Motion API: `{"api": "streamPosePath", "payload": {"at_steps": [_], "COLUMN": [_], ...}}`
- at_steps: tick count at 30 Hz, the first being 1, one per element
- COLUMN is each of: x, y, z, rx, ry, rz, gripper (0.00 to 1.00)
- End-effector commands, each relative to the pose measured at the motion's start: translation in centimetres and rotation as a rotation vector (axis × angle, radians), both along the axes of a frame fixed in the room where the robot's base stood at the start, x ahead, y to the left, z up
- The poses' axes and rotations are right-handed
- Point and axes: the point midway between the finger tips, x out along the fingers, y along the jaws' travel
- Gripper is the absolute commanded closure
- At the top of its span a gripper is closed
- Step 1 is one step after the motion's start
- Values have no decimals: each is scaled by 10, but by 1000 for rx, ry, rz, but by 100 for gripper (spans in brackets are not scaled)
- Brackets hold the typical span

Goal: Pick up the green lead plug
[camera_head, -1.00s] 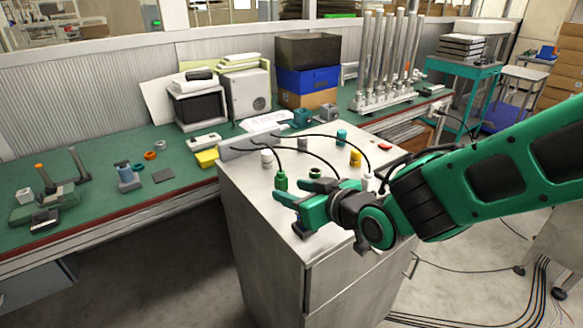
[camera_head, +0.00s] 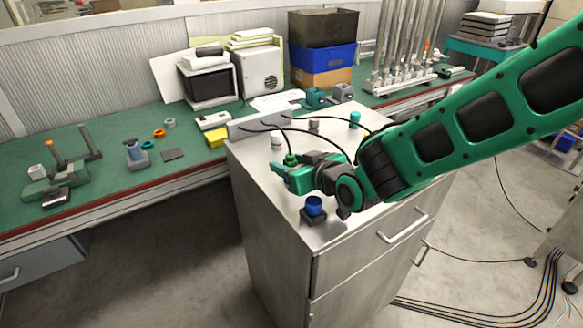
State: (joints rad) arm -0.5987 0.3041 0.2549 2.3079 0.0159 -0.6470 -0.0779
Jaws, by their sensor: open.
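The green lead plug (camera_head: 290,159) stands on the top of the metal cabinet (camera_head: 265,190), near its left side. Only its upper part shows; my gripper hides the lower part. A dark cable arcs up from around it. My gripper (camera_head: 284,174), with green fingers, is low over the cabinet top, pointing left. It is open, and its fingers overlap the plug in the picture. I cannot tell whether the plug is between the fingers or just behind them.
A blue plug (camera_head: 314,205) sits in a dark square base in front of my gripper. A white plug (camera_head: 277,141), a grey one (camera_head: 314,126) and a teal one (camera_head: 354,120) stand behind. The front-left cabinet top is clear.

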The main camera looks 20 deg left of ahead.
Motion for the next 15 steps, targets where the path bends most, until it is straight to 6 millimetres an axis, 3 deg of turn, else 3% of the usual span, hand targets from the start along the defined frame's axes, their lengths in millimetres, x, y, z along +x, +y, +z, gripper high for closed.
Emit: {"api": "streamPosePath", "payload": {"at_steps": [6,15], "x": [14,16], "y": [19,21], "z": [-11,-12], "rx": [1,1], "ry": [1,0], "rz": [1,0], "gripper": [56,56]}}
